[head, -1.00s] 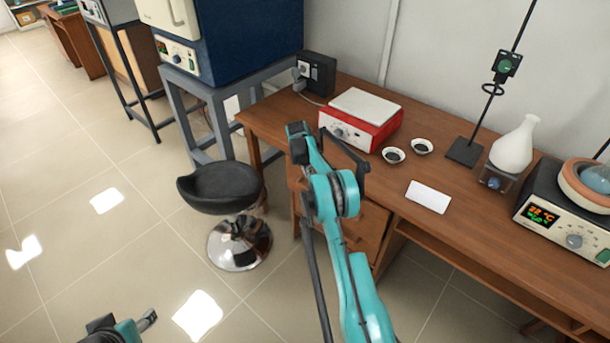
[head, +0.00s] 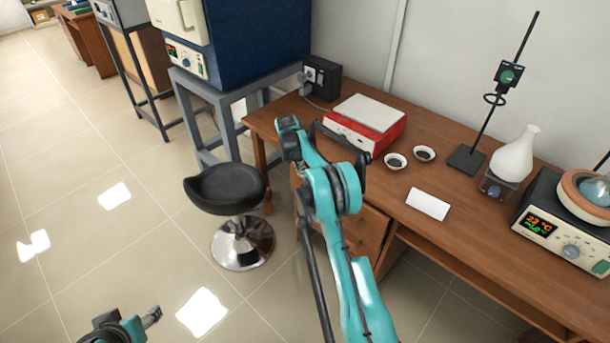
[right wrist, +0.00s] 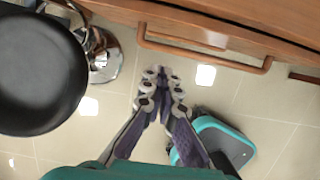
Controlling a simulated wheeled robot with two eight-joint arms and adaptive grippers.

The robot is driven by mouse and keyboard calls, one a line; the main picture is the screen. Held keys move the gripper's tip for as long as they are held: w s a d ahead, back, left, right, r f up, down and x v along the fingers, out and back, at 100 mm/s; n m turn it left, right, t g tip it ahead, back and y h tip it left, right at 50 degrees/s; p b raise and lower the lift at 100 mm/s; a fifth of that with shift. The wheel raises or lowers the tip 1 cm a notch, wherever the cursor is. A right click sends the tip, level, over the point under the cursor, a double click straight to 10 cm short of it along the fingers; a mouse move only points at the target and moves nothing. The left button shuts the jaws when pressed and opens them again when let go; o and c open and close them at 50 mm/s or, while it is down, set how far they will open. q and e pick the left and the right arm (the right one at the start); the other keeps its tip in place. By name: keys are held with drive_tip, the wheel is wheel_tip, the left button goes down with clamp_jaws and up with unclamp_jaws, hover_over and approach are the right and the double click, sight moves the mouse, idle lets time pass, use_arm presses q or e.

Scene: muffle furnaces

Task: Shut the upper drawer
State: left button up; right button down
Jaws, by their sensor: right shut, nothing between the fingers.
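The wooden drawer unit (head: 367,228) is under the left part of the desk in the head view; my right arm covers much of its front. In the right wrist view, a wooden drawer front (right wrist: 235,18) with a bar handle (right wrist: 205,47) crosses the top. I cannot tell how far the upper drawer stands out. My right gripper (right wrist: 163,72) is shut and empty, its fingertips just below the left part of the handle in that picture, contact unclear. Its fingers are hidden in the head view. My left gripper (head: 151,317) is at the bottom left over the floor; its jaws are unclear.
A black stool (head: 226,188) stands close left of the drawers and also shows in the right wrist view (right wrist: 40,75). Floor left of the stool is clear.

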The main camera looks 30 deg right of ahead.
drive_tip(key=s+a+f+t+h, duration=0.3)
drive_tip(key=a+f+h, duration=0.1)
drive_tip(key=a+h, duration=0.35)
drive_tip(key=shift+h, duration=0.55)
drive_tip(key=b+x, duration=0.1)
drive_tip(key=x, duration=0.3)
drive_tip(key=r+b+x, duration=0.1)
drive_tip(key=b+x, duration=0.1)
drive_tip(key=x, duration=0.2)
drive_tip(key=d+b+x, duration=0.1)
drive_tip(key=x, duration=0.3)
drive_tip(key=shift+r, duration=0.15)
drive_tip(key=shift+w+d+r+b, duration=0.1)
drive_tip(key=shift+w+d+b, duration=0.1)
drive_tip(key=shift+d+b, duration=0.3)
drive_tip(key=shift+d, duration=0.15)
